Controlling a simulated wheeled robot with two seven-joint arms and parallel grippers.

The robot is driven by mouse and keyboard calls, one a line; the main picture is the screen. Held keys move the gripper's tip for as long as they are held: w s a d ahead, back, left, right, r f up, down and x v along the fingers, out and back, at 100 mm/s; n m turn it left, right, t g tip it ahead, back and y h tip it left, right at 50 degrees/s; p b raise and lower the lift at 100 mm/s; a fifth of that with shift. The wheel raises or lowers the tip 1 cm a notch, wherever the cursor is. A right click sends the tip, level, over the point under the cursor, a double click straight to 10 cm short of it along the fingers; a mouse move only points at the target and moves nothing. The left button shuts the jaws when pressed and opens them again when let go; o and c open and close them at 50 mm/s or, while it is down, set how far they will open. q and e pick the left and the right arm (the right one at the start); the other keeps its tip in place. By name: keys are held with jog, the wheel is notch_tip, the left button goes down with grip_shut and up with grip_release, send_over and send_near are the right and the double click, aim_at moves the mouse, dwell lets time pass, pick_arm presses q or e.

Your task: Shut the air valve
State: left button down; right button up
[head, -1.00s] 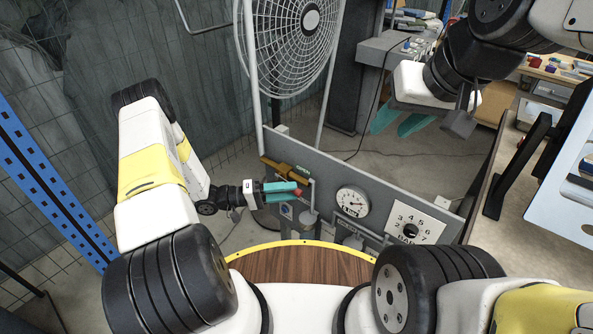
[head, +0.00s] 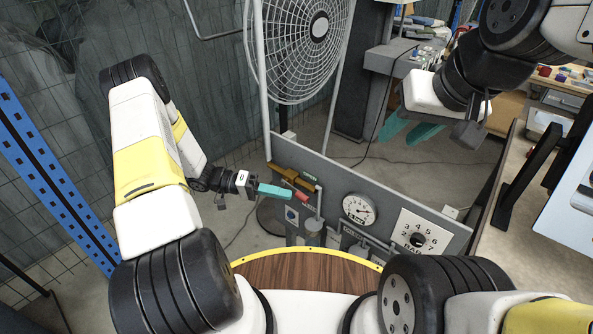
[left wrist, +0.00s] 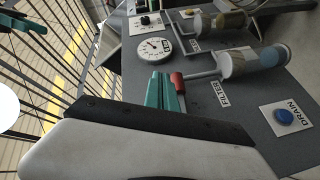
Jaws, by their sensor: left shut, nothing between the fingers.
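A small red handle (head: 302,196), apparently that of the air valve, is on the left part of the grey panel (head: 375,195), below a brass-coloured bar (head: 290,176). My left gripper (head: 288,192) is shut and empty, its teal fingers just left of the red handle. In the left wrist view the fingers (left wrist: 166,90) are together beside the red handle (left wrist: 177,84); I cannot tell whether they touch it. My right gripper (head: 410,130) hangs at the upper right, its teal fingers apart and empty, far from the valve.
A pressure gauge (head: 358,209) and a numbered dial plate (head: 418,237) are on the panel. In the wrist view a filter bowl (left wrist: 256,61) and a blue drain button (left wrist: 285,117) are close by. A large fan (head: 302,45) stands behind the panel. A bench is at the right.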

pick_arm(q)
notch_tip(320, 180, up, 15)
jog(key=w+d+m+y, duration=0.2)
jog(key=d+m+y, duration=0.1)
jog(key=m+y, duration=1.35)
jog(key=m+h, duration=0.3)
send_over(303, 195)
notch_tip(303, 195, down, 10)
jog(key=shift+w+a+f+t+y, duration=0.15)
jog(key=shift+a+f+t, duration=0.1)
jog(key=shift+f, duration=0.7)
jog(key=shift+s+a+f+t+y, duration=0.1)
jog(key=shift+a+f+t, duration=0.1)
jog(key=shift+f, duration=0.75)
